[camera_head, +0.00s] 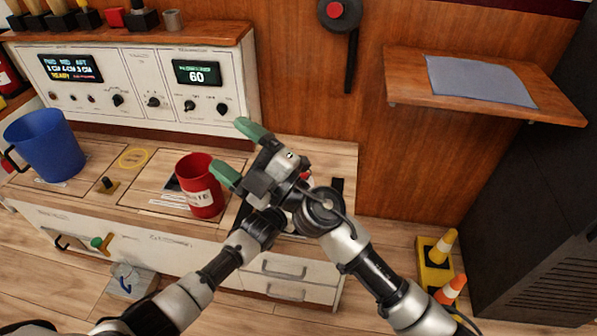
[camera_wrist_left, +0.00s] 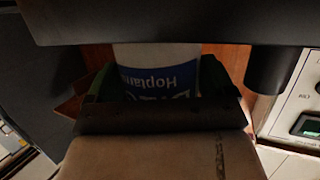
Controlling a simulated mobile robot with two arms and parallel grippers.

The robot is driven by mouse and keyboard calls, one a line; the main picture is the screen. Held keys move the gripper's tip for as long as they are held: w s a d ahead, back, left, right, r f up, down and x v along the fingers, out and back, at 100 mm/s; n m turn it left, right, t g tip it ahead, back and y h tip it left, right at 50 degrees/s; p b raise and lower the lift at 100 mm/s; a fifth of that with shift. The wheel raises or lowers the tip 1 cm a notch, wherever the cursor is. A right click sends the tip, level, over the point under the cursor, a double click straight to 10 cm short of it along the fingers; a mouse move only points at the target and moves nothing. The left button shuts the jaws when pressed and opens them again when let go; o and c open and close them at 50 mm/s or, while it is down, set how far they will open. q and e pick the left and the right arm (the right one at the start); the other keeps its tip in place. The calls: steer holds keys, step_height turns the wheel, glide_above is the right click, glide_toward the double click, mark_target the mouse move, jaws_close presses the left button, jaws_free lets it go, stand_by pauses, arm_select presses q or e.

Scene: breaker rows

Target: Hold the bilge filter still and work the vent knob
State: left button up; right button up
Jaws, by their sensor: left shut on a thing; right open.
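A white body with a blue label (camera_wrist_left: 160,82), printed upside down, is likely the bilge filter; it shows in the left wrist view. My left gripper (camera_wrist_left: 155,88) is shut on it, with a finger at each side. In the head view the left gripper and the filter are hidden behind the arms. My right gripper (camera_head: 238,152), with green fingertips, is open and empty above the counter, right of the red mug. A small red bit (camera_head: 306,177) shows behind the right wrist; I cannot tell whether it is the vent knob.
A red mug (camera_head: 200,187) and a blue bucket (camera_head: 44,145) stand on the counter. A control panel (camera_head: 140,89) with knobs is behind. A wall shelf (camera_head: 410,90) holds a grey sheet (camera_head: 478,80).

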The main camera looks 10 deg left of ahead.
steer(key=s+a+f+n+g+h, duration=0.1)
steer(key=a+f+n+g+h, duration=0.5)
steer(key=f+n+g+h, duration=0.35)
steer(key=w+d+f+t+h, duration=0.2)
steer(key=w+d+t+h, duration=0.6)
steer(key=w+d+h, duration=0.6)
steer(key=shift+g+y, duration=0.35)
steer(key=shift+y, duration=0.5)
steer(key=x, duration=0.3)
steer(key=a+x, duration=0.1)
steer(key=x, duration=0.3)
steer(key=w+x, duration=0.1)
steer(key=x, duration=0.3)
steer(key=shift+a, duration=0.25)
steer(key=shift+c, duration=0.3)
steer(key=c, duration=0.9)
